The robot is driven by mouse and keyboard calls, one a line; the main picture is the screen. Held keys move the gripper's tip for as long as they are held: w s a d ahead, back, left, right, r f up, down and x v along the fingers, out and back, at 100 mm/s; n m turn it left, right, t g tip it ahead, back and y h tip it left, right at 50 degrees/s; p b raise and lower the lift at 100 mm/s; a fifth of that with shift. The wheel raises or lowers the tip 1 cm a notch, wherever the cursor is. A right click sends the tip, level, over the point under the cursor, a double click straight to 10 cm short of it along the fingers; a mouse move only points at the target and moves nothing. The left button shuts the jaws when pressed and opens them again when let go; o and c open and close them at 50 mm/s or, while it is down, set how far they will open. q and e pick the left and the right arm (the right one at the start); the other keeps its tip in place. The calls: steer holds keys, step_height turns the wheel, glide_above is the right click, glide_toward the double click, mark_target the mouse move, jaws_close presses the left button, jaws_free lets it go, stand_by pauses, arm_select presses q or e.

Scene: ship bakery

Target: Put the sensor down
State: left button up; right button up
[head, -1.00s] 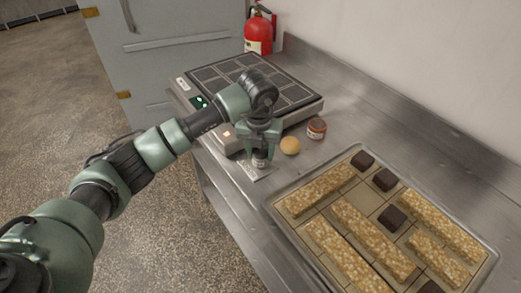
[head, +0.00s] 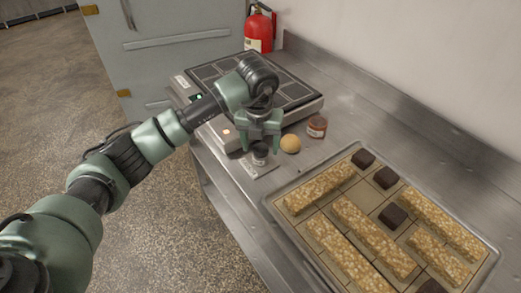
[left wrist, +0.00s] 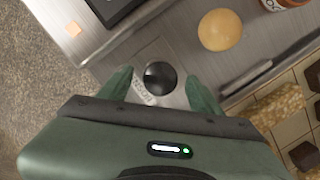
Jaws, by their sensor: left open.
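The sensor (head: 260,152) is a small dark round-topped cylinder. It stands upright on a pale flat plate (head: 255,169) on the steel counter, near the front edge. In the left wrist view the sensor (left wrist: 160,77) shows from above as a black disc between my fingers, with some lettering beside it. My left gripper (head: 260,146) is open, just above the sensor, with a finger on either side and a gap to each finger. My right gripper is not in view.
A round bun (head: 290,143) and a small jar (head: 317,127) stand just right of the gripper. A tray (head: 275,203) of oat bars and dark squares lies at lower right. A flat appliance with a gridded top (head: 290,92) is behind. A fire extinguisher (head: 259,30) stands at the back.

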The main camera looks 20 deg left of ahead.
mark_target(259, 152)
arm_select(q)
step_height(259, 152, up, 10)
steer(key=s+b, duration=0.1)
steer(key=shift+s+f+b, duration=0.2)
steer(key=shift+s+b, duration=0.05)
steer(key=shift+b, duration=0.05)
steer(key=shift+d, duration=0.1)
stand_by(1.1)
